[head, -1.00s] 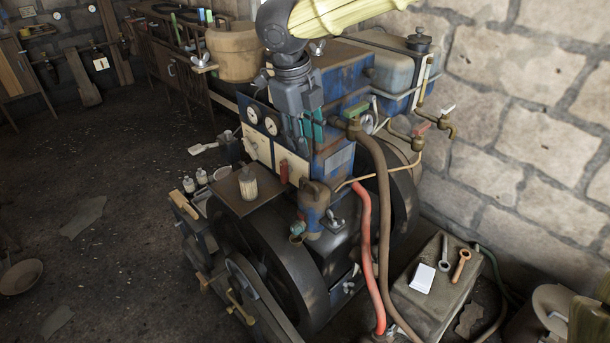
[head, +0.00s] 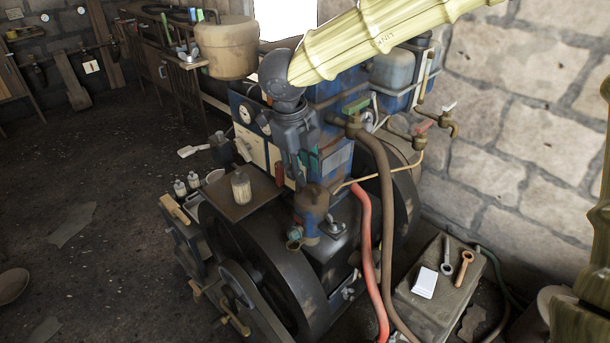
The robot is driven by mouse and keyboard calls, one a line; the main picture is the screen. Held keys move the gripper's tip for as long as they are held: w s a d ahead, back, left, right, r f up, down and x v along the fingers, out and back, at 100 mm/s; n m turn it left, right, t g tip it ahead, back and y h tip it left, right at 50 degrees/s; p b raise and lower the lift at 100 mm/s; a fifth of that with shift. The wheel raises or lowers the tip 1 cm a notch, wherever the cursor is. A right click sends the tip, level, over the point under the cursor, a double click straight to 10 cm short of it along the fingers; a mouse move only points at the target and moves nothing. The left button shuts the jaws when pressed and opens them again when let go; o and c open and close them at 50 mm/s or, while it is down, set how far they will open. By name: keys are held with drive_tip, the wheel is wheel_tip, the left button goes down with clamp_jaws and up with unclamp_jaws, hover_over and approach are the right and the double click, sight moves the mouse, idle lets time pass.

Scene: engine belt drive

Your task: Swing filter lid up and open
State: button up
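A small brown cylindrical canister with a rounded top (head: 311,200), likely the filter, stands on the near side of the engine. I cannot make out whether its lid is separate or raised. My gripper (head: 300,180) is dark grey and points down in front of the blue engine block (head: 335,140). Its lower end is just above the canister's top. I cannot tell whether they touch. The fingers are small and dark against the engine, so their opening does not show clearly.
A red hose (head: 365,250) and a brown hose (head: 385,210) run down right of the canister. A large black flywheel (head: 265,260) is at the front left. A shelf plate (head: 225,205) carries a small jar (head: 241,187). A grey block (head: 445,295) with tools stands at right.

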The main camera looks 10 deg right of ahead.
drive_tip(key=shift+w+d+f, duration=0.1)
drive_tip(key=shift+d+f, duration=0.05)
drive_tip(key=shift+f, duration=0.75)
drive_tip(key=shift+w+d+f, duration=0.1)
drive_tip(key=shift+d+f, duration=0.05)
drive_tip(key=shift+f, duration=0.75)
clamp_jaws()
